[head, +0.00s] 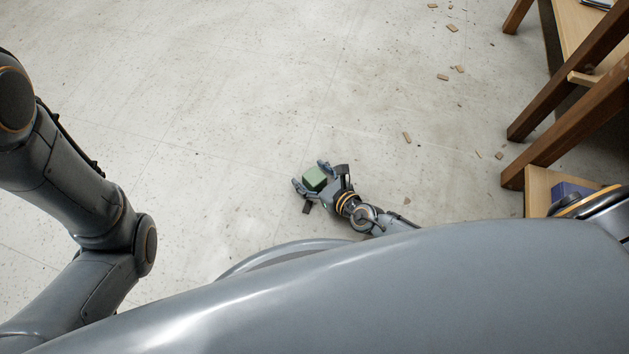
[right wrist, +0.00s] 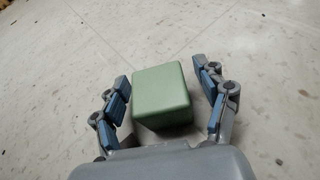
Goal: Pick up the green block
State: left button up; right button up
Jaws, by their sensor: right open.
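The green block (head: 314,178) is a small cube near the middle of the head view, seemingly on the pale floor. My right gripper (head: 312,181) is open, with its fingers on either side of the block. In the right wrist view the green block (right wrist: 162,97) sits between the two blue-padded fingers of the right gripper (right wrist: 163,98).
A brown wooden frame with shelves (head: 565,140) stands at the right, with a blue-purple box (head: 570,191) on its low shelf. Several small wood scraps (head: 407,137) lie on the floor towards the frame. The floor left of and beyond the block is clear.

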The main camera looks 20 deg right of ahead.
jog(key=shift+w+a+f, duration=0.15)
jog(key=shift+w, duration=0.2)
jog(key=shift+c, duration=0.2)
jog(key=c, duration=1.2)
jog(key=shift+c, duration=0.2)
